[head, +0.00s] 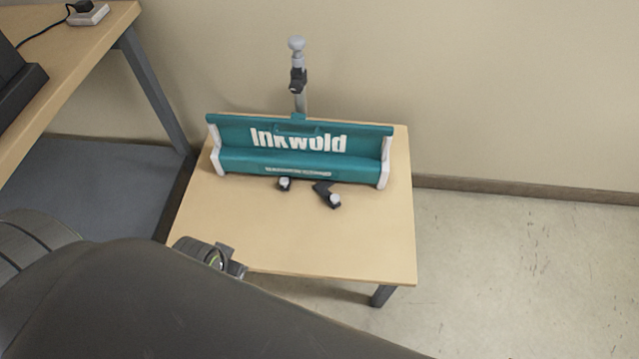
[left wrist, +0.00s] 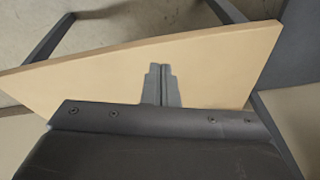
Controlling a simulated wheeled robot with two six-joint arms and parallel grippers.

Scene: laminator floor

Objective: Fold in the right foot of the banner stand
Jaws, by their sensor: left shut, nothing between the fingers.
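The banner stand (head: 300,160) is a teal case with white end caps, standing on a small wooden table. Its right foot (head: 329,195), dark with a pale tip, sticks out from the front edge and slants to the lower right. Its left foot (head: 284,184) shows only a short end close to the case. My left gripper (head: 238,264) is near the table's front edge, well apart from the stand and partly hidden behind my dark arm. In the left wrist view its fingers (left wrist: 160,84) are together and empty over bare wood. My right gripper is not in view.
The wooden table (head: 375,240) is bare in front of the stand. A grey pole (head: 299,85) with a knob rises behind the case near the wall. A larger desk (head: 75,65) stands at the left. The floor (head: 510,260) at the right is clear.

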